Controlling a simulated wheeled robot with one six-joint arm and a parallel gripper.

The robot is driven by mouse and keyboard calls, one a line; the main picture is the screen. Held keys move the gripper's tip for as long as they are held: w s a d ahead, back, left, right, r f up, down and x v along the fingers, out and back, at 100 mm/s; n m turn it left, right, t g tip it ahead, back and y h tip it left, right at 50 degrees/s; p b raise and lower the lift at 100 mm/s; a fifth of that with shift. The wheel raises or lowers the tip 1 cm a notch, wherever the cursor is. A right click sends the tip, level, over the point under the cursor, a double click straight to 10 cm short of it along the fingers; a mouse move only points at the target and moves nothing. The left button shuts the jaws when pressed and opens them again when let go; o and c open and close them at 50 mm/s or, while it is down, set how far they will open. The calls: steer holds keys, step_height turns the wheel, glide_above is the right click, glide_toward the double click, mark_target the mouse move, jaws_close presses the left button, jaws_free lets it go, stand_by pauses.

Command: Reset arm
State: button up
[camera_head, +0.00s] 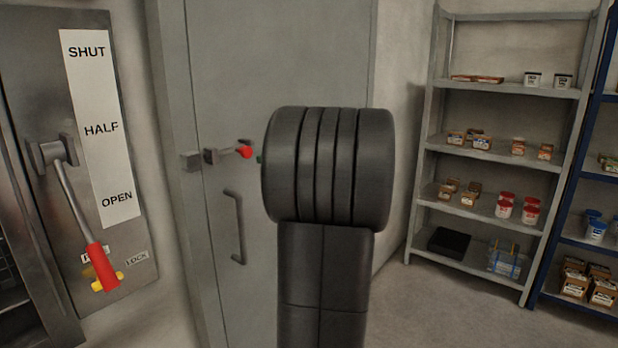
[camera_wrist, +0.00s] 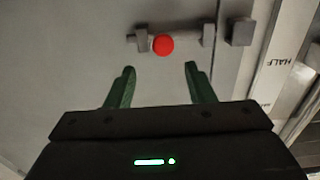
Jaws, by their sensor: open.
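My arm (camera_head: 325,200) stands in the middle of the head view, in front of a grey door, and hides most of my gripper there. In the wrist view my gripper (camera_wrist: 159,80) shows two green fingers spread apart with nothing between them. A bolt with a red knob (camera_head: 245,152) is on the grey door (camera_head: 280,60). The red knob (camera_wrist: 163,45) also shows in the wrist view, just beyond the fingertips and apart from them.
At left, a lever with a red grip (camera_head: 100,265) points down near OPEN on a SHUT/HALF/OPEN plate (camera_head: 85,60). The door has a handle (camera_head: 238,228). Grey shelves (camera_head: 500,145) with boxes and tins stand at right, beside a blue rack (camera_head: 580,240). Some floor (camera_head: 440,300) is clear.

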mark_target(245, 152)
steer(key=p+x, duration=0.1)
steer(key=x, duration=0.4)
steer(key=p+x, duration=0.2)
steer(key=x, duration=0.3)
steer(key=shift+a+r, duration=0.15)
steer(key=shift+r, duration=0.05)
steer(key=shift+s+a+p, duration=0.15)
steer(key=shift+a+p, duration=0.05)
steer(key=shift+p, duration=0.2)
steer(key=shift+s+a, duration=0.15)
steer(key=shift+s, duration=0.35)
steer(key=shift+f, duration=0.15)
